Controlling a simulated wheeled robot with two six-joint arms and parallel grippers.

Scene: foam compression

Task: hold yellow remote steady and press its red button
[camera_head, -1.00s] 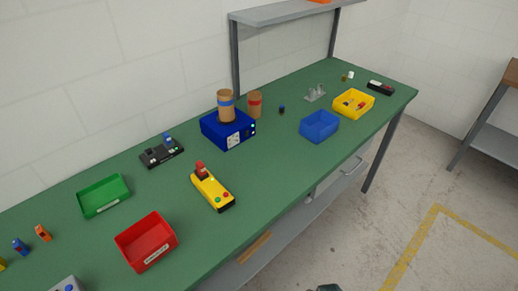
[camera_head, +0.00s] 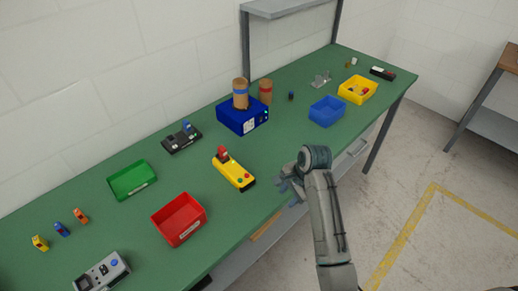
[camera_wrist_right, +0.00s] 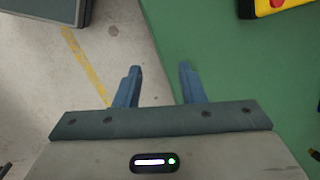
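The yellow remote (camera_head: 234,171) lies on the green table, with a black base edge. A red part stands at its far end, and a red and a green button show near its close end. Part of the remote also shows at the top right of the right wrist view (camera_wrist_right: 265,8). My right gripper (camera_head: 283,187) is at the table's front edge, to the right of the remote and apart from it. In the right wrist view its two blue fingers (camera_wrist_right: 160,72) are spread with nothing between them. My left gripper is not in view.
A red bin (camera_head: 180,222) and a green bin (camera_head: 133,181) stand left of the remote. A blue box (camera_head: 240,119) with cardboard rolls on it stands behind it. A blue bin (camera_head: 326,112) and a yellow bin (camera_head: 358,90) are farther right. Table around the remote is clear.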

